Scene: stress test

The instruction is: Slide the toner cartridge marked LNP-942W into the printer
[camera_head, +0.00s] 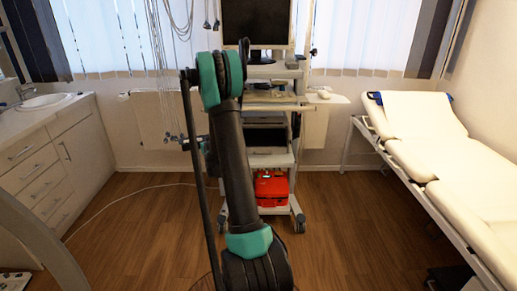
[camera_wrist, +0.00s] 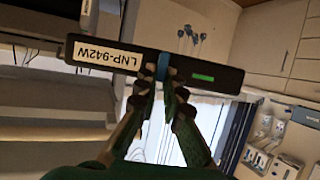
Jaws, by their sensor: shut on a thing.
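The toner cartridge (camera_wrist: 125,62) is a long dark bar with a white label reading LNP-942W at its left end. It has a blue tab at its middle and a green mark to the right. My gripper (camera_wrist: 162,84) is shut on the cartridge's middle, at the blue tab, and holds it in the air, slightly tilted in the wrist view. In the head view my arm stretches forward in front of the trolley, and I cannot make out the cartridge there. I cannot clearly identify the printer in either view.
A wheeled trolley (camera_head: 282,158) with shelves carries a monitor (camera_head: 256,22) on top and a red case (camera_head: 271,188) at the bottom. Cables hang left of it. Cabinets (camera_head: 50,165) stand at the left, a white examination couch (camera_head: 440,155) at the right. Wooden floor between them is mostly clear.

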